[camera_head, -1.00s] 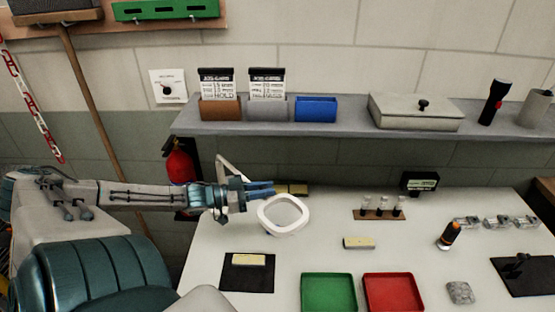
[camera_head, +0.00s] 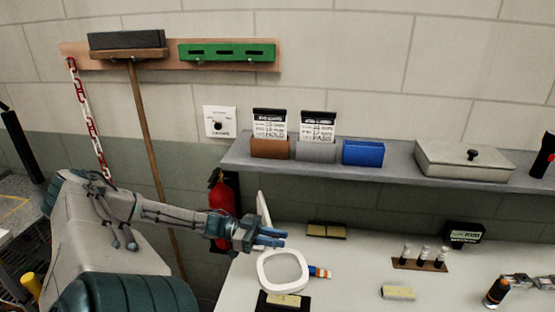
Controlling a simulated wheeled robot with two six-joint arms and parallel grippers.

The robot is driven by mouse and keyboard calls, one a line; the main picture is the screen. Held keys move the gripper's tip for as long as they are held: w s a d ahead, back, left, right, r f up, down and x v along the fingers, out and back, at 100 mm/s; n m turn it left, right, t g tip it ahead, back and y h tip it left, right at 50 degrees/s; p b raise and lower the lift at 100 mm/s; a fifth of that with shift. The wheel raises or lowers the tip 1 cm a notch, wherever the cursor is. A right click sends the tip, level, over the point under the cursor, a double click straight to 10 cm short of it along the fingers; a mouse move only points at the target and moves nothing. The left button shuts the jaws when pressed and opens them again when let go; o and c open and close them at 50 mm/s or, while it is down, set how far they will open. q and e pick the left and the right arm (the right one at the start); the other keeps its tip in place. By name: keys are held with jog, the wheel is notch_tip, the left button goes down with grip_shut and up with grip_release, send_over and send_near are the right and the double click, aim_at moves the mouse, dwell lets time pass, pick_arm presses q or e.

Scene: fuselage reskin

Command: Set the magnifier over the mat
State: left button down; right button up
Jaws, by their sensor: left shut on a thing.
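The magnifier (camera_head: 262,284) is a white rounded ring on a thin white arm that rises behind my gripper. My left gripper (camera_head: 272,237) has its blue fingers closed at the magnifier's far side, just above the ring; the exact contact is hard to see. The black mat (camera_head: 301,306) lies on the table at the bottom edge, partly cut off, with a tan block (camera_head: 284,300) on it. The ring appears above the mat's far edge and overlaps it in the picture.
A small blue, white and orange object (camera_head: 319,272) lies right of the ring. A tan block (camera_head: 398,293), a vial rack (camera_head: 420,264) and a dark bar (camera_head: 326,230) stand on the table. The grey shelf (camera_head: 380,174) overhangs behind. A red extinguisher (camera_head: 221,208) is at left.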

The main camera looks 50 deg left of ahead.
pick_arm(q)
jog(key=c, duration=1.3)
grip_release()
pick_arm(e)
jog(key=shift+s+d, duration=0.25)
jog(key=shift+s, duration=0.65)
jog(key=shift+w, duration=0.1)
pick_arm(q)
jog(key=shift+a, duration=0.15)
jog(key=p+v, duration=0.3)
jog(key=v, duration=0.7)
jog(key=shift+s+a, duration=0.2)
jog(key=shift+s, duration=0.05)
pick_arm(e)
jog(key=r, duration=0.3)
jog(key=shift+w+a, duration=0.15)
jog(key=shift+w, duration=0.05)
pick_arm(q)
jog(key=shift+f, duration=0.1)
